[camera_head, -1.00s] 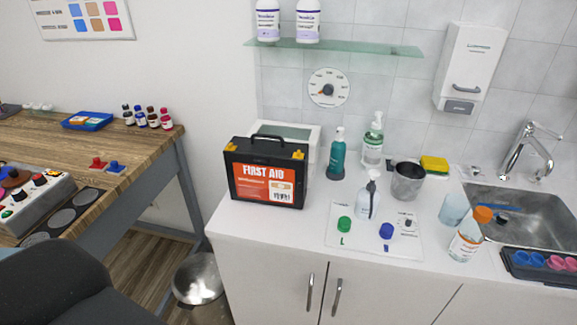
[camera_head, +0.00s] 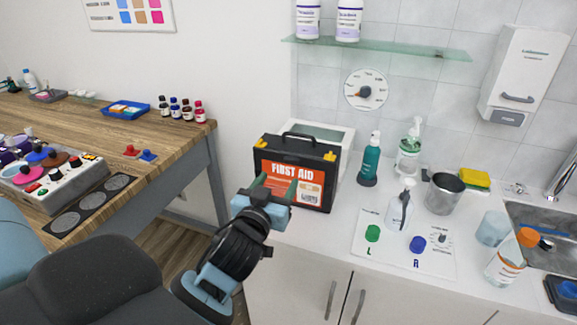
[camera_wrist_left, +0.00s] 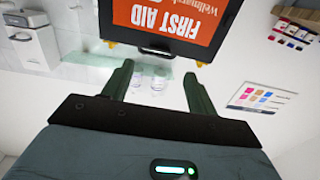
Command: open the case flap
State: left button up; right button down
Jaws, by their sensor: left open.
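A black first aid case (camera_head: 331,183) with an orange front label stands upright on the white counter. It has a dark handle on top and yellow latches at its upper corners; I see no open flap on it. My left gripper (camera_head: 277,187) is open and empty in front of the case, hiding part of its label's left side. In the left wrist view the case (camera_wrist_left: 235,42) appears upside down at the top, beyond the two spread green fingers (camera_wrist_left: 158,74). I cannot tell the exact gap to it. My right gripper is not in view.
A white box (camera_head: 345,132) stands behind the case. To its right are a teal bottle (camera_head: 370,163), pump bottles, a grey cup (camera_head: 444,195) and a white card (camera_head: 372,252) with green and blue caps. A glass shelf (camera_head: 385,47) hangs above. A wooden table (camera_head: 180,140) stands left.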

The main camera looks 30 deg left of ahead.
aim_at(291, 161)
pick_arm(q)
jog(key=shift+p+x, duration=0.3)
jog(key=shift+x, duration=3.6)
grip_shut()
